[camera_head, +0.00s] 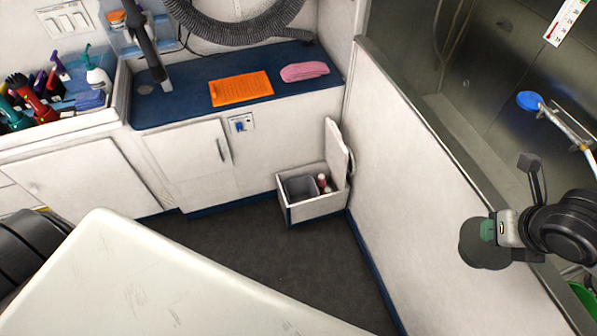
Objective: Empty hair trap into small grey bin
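The small grey bin (299,188) stands inside a white floor box whose lid is up, beside the partition. My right gripper (490,231) is at the right, in front of the steel tub area, with its fingers closed at a dark grey-green round, cup-like piece (480,248). This looks like the hair trap; its inside and any hair do not show clearly. It is held well apart from the bin, to the right of the partition's face in the picture. My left arm shows only at the left edge; its gripper is out of view.
The white floor box (317,208) also holds small bottles (323,183). A white tabletop (150,290) fills the lower left. A blue counter (190,101) carries an orange mat (240,89) and pink towel (304,71). Dark floor (270,255) between is clear. The partition (415,180) stands right.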

